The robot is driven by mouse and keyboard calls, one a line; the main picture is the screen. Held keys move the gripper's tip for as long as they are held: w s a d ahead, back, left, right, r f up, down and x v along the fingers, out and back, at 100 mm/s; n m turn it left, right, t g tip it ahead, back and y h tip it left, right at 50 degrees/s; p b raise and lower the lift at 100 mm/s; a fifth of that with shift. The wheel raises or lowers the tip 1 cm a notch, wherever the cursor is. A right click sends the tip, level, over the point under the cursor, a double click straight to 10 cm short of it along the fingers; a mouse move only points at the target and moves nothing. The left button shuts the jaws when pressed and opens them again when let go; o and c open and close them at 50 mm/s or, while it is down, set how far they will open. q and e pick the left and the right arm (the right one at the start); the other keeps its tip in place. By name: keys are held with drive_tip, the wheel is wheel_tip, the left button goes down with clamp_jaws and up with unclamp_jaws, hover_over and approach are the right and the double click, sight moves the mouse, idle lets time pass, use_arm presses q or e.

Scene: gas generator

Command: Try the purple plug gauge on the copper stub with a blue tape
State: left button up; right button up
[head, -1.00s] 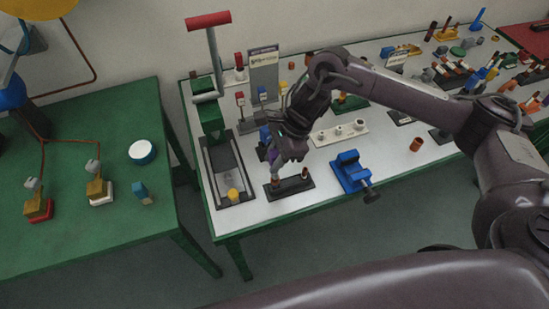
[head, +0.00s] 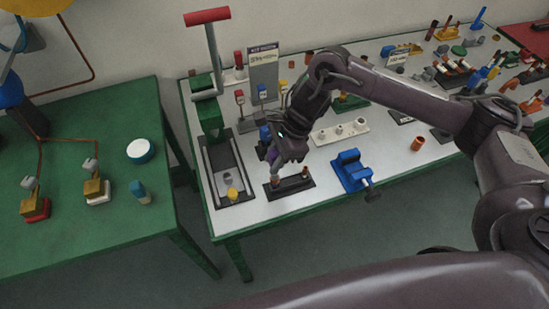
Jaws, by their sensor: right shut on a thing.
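My right gripper (head: 275,161) is above the left end of a dark stand (head: 292,190) on the white-topped bench. It is shut on the purple plug gauge (head: 271,153), of which only a little purple shows beside the fingers. Below the fingers is a copper-coloured stub (head: 277,182) at the stand's left end. Whether the gauge is in this stub or just above it, I cannot tell. A second copper stub (head: 305,172) stands at the stand's right end. The tape colours on the stubs are too small to make out. My left gripper is not in view.
A blue vise (head: 350,170) stands right of the stand. A green press with a red handle (head: 208,17) and a dark tray (head: 230,175) stand to its left. A loose copper ring (head: 417,144) lies at the right.

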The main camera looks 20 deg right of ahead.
drive_tip(key=shift+r, duration=0.15)
idle(0.4)
drive_tip(key=shift+r, duration=0.5)
drive_tip(key=shift+f, duration=0.1)
drive_tip(key=shift+b, duration=0.35)
idle(0.7)
drive_tip(key=shift+b, duration=0.4)
drive_tip(key=shift+f, duration=0.1)
